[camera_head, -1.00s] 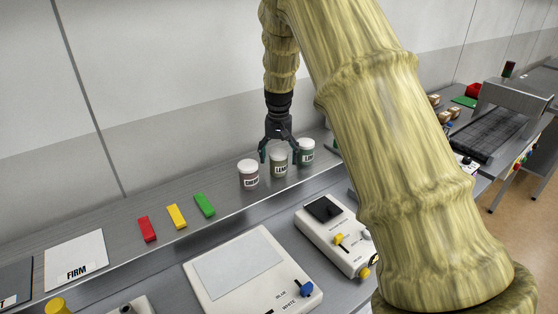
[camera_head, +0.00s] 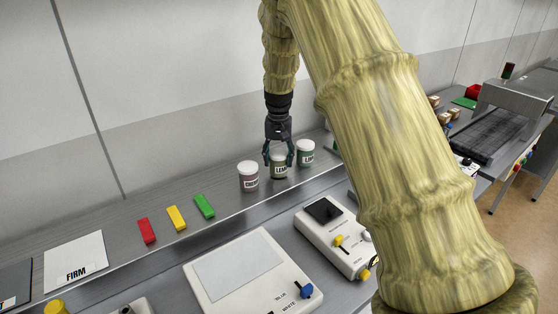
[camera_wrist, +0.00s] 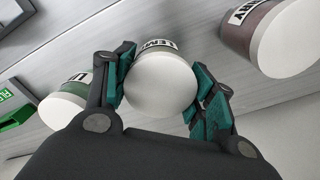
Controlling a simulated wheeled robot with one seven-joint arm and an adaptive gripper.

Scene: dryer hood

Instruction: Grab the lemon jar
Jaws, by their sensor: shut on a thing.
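The lemon jar (camera_head: 279,168) has a white lid and a label that reads in part "LEM". It stands upright on the grey shelf, in the middle of three jars. My gripper (camera_head: 279,160) reaches down from above and is shut on it, one finger on each side. In the wrist view the jar's white lid (camera_wrist: 160,84) lies between the two teal finger pads (camera_wrist: 165,95). The lower part of the jar is partly hidden by the fingers.
A reddish jar (camera_head: 249,176) stands close on the left and a green jar (camera_head: 305,154) close on the right. Red (camera_head: 147,230), yellow (camera_head: 176,217) and green (camera_head: 204,205) blocks lie farther left. A wall rises behind the shelf.

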